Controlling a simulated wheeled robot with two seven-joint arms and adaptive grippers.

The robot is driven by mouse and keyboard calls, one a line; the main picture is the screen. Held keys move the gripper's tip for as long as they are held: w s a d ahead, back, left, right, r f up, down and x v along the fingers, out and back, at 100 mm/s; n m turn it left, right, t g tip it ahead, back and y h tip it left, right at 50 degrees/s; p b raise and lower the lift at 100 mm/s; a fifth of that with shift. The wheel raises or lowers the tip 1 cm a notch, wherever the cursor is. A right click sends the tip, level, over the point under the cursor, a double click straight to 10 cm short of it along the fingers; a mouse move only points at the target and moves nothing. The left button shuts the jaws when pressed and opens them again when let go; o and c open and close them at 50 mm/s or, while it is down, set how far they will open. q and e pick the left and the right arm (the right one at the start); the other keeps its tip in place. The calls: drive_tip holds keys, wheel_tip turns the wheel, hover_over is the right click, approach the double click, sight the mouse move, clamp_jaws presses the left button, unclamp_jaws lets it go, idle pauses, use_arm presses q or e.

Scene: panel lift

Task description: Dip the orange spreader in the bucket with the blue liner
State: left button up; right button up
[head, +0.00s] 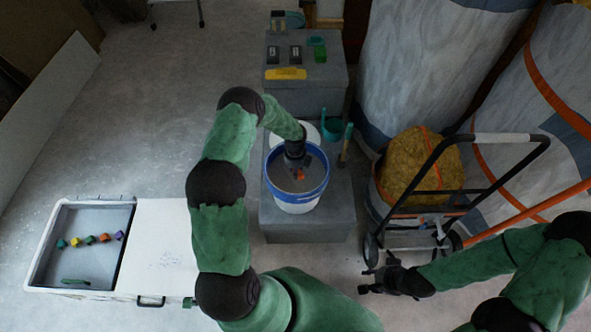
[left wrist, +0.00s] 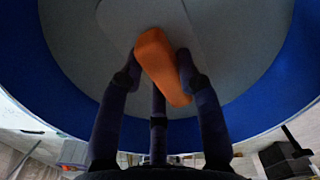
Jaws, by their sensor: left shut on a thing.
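The white bucket (head: 296,207) with the blue liner (head: 270,184) stands on a grey block in the head view and holds grey material (head: 284,182). In the left wrist view the blue liner (left wrist: 62,50) curves around the grey inside. My left gripper (head: 298,166) points down into the bucket from above. It is shut on the orange spreader (left wrist: 163,68), whose orange part sits between the fingers; a bit of orange (head: 300,174) also shows in the head view. The spreader's lower end is hard to make out. My right gripper (head: 378,278) is open and empty, low at the right.
The grey block (head: 308,232) carries the bucket, with a teal cup (head: 333,129) and upright handles behind it. A grey case (head: 300,80) holds small items. A hand truck (head: 440,180) with a yellow sack stands right. A white chest (head: 158,245) with colored blocks is left.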

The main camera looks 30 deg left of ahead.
use_arm(q)
drive_tip(key=shift+r, duration=0.1)
idle(0.5)
wheel_tip(320, 180, up, 11)
drive_tip(key=p, duration=0.8)
idle(0.6)
